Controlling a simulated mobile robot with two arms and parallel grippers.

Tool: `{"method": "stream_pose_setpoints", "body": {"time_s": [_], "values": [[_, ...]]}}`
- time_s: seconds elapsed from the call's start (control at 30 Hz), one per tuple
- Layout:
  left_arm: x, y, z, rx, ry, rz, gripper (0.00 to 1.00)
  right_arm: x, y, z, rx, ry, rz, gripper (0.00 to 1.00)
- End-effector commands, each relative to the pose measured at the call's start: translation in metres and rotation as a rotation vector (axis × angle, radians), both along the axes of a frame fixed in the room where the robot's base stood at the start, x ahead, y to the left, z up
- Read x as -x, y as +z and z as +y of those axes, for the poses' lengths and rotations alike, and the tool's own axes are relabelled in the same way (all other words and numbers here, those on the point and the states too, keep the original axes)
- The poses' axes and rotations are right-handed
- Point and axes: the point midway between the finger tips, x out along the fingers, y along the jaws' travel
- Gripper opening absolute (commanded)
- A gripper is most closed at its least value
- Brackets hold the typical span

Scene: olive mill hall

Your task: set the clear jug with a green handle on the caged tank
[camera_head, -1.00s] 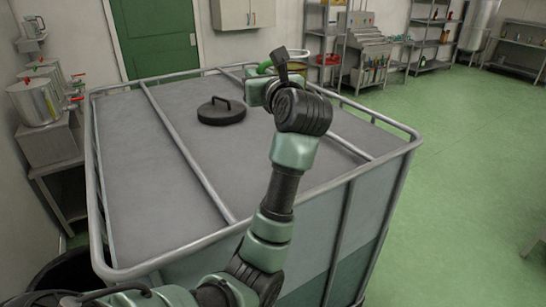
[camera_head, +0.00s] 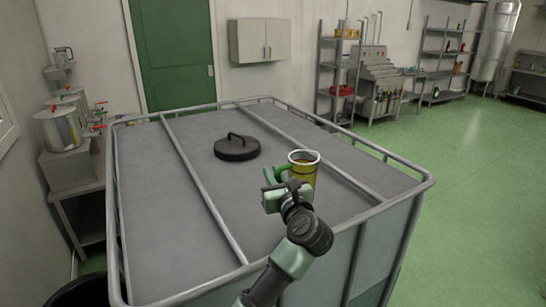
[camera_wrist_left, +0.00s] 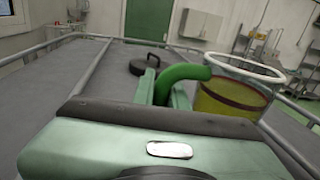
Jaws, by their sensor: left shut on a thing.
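The clear jug (camera_head: 304,170) has a green handle and yellowish contents, and looks upright. My left gripper (camera_head: 280,182) is shut on its green handle, with the jug to the right of the fingers. In the left wrist view the handle (camera_wrist_left: 180,76) runs between the fingers and the jug (camera_wrist_left: 232,100) shows at the right. The caged tank (camera_head: 180,228) has a flat grey top with metal bars over it. The jug is over the right part of this top; I cannot tell if its base touches, since the gripper hides it. My right gripper is not in view.
A round black lid (camera_head: 237,148) with a handle sits on the tank top behind the jug. A raised rail (camera_head: 400,205) rims the top. Steel drums (camera_head: 58,128) stand at the left. Green floor (camera_head: 470,190) is clear at the right.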

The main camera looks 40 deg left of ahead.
Motion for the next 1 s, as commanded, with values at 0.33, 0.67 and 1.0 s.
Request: {"method": "stream_pose_setpoints", "body": {"time_s": [0.33,0.67,1.0], "values": [[0.000,-0.032,0.000,-0.004,0.000,0.000,0.00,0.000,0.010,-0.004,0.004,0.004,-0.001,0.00],[0.000,-0.045,0.000,-0.002,-0.001,-0.005,0.00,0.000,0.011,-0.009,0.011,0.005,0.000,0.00],[0.000,-0.048,0.000,-0.001,-0.001,-0.001,0.35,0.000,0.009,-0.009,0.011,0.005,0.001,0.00]]}}
